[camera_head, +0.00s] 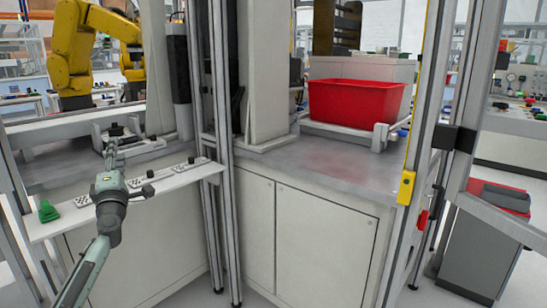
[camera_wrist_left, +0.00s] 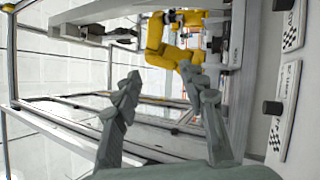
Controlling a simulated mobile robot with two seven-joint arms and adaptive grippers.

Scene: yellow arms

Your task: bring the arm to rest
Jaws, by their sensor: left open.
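My left arm comes in from the lower left of the head view. Its gripper (camera_head: 113,152) is over the white shelf and points away toward the back. In the left wrist view the two grey fingers (camera_wrist_left: 158,90) stand well apart with nothing between them. A yellow industrial arm (camera_wrist_left: 170,52) shows beyond them, clear of the fingers. My right gripper is in neither view.
The narrow white shelf (camera_head: 170,187) holds a green object (camera_head: 48,211) and several small dark knobs. Metal frame posts (camera_head: 207,110) stand right of my gripper. A red bin (camera_head: 356,102) stands on the grey worktop (camera_head: 330,165) farther right.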

